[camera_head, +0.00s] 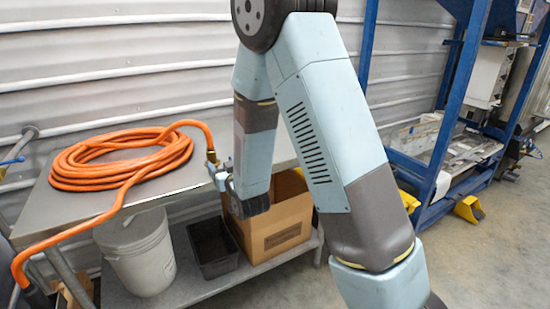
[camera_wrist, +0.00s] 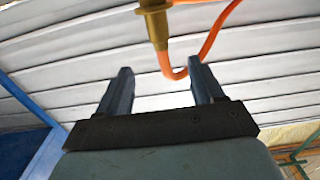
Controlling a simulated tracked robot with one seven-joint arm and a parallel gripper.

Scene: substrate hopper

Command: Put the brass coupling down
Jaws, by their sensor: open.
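The brass coupling (camera_head: 211,157) is on the end of the orange hose (camera_head: 120,160), at the right end of the metal table in the head view. I cannot tell whether it touches the table top. In the wrist view the coupling (camera_wrist: 155,24) shows at the top edge, past my fingertips, with the hose curving away from it. My gripper (camera_head: 221,174) is beside the coupling at the table's front edge. In the wrist view my gripper (camera_wrist: 160,67) has its two fingers wide apart with nothing between their tips.
The metal table (camera_head: 130,198) carries the coiled hose. On its lower shelf are a white bucket (camera_head: 140,255), a black bin (camera_head: 213,245) and a cardboard box (camera_head: 278,228) below my gripper. A blue frame (camera_head: 440,170) stands at right. A corrugated wall (camera_head: 100,60) is behind.

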